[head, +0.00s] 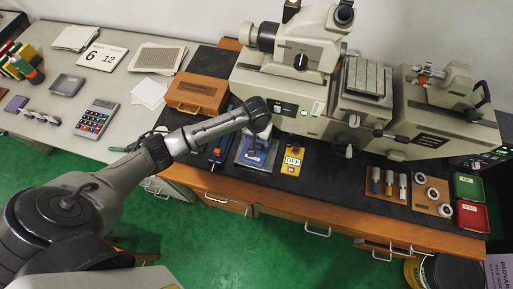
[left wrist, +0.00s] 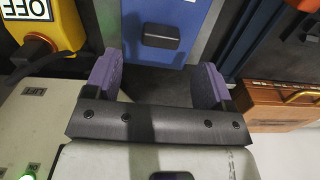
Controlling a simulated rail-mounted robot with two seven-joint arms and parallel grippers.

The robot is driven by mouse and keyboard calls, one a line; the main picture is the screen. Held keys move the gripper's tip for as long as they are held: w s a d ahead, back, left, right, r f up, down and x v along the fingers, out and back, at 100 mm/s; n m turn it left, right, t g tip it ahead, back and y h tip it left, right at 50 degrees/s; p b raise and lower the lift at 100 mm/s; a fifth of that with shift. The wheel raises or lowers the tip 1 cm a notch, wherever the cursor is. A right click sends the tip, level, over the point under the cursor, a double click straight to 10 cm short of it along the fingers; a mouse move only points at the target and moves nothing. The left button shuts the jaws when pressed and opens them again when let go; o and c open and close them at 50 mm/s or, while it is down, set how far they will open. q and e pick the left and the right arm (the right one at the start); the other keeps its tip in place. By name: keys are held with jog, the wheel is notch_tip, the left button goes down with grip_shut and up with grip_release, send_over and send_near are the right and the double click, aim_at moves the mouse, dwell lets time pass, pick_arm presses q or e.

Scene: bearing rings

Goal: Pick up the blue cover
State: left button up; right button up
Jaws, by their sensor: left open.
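The blue cover (head: 250,157) lies on the black mat in front of the machine, partly hidden under my left gripper (head: 259,135). In the left wrist view the cover (left wrist: 175,12) is a flat blue panel with a small black handle (left wrist: 160,37). My left gripper (left wrist: 158,75) is open and empty, with its purple fingertips pointing at the cover. The handle shows between and beyond the fingertips, apart from them. My right gripper is not in view.
A yellow OFF switch box (head: 291,160) stands close to the right of the cover. The beige machine (head: 300,95) rises behind it. A brown wooden box (head: 197,93) is at the back left. A wooden ring tray (head: 425,207) lies far right.

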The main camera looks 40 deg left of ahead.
aim_at(256, 144)
pick_arm(q)
jog(key=shift+s+f, duration=0.2)
jog(key=shift+f, duration=2.55)
jog(key=shift+c, duration=0.4)
jog(key=c, duration=0.9)
jog(key=shift+c, duration=0.4)
jog(key=shift+r, duration=0.15)
